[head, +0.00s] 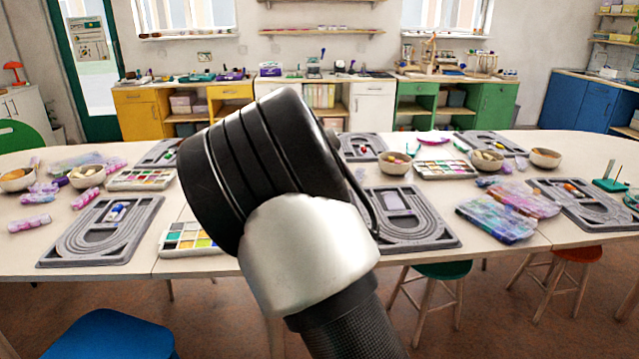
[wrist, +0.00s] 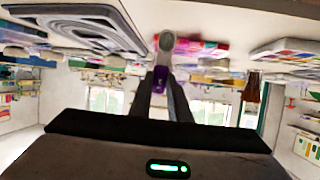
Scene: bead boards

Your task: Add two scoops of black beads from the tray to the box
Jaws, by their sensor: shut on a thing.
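My gripper (wrist: 162,78) shows in the wrist view, its two dark fingers shut on a small scoop with a purple handle (wrist: 160,73) and a grey round end (wrist: 167,42). Whether the scoop holds beads cannot be told. In the head view my arm covers the middle and the gripper is hidden. Compartment trays of coloured beads stand on the table: one left (head: 140,179), one at the near middle (head: 188,239) partly behind my arm, one right (head: 445,169). A clear box of bluish compartments (head: 496,219) lies at the right. I cannot tell which tray has black beads.
The long pale table (head: 520,258) carries grey bead boards (head: 102,230) (head: 425,222), bowls (head: 397,163) and pink and purple packets (head: 525,198). Stools (head: 445,270) stand at its near side and a blue seat (head: 110,335) at the lower left.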

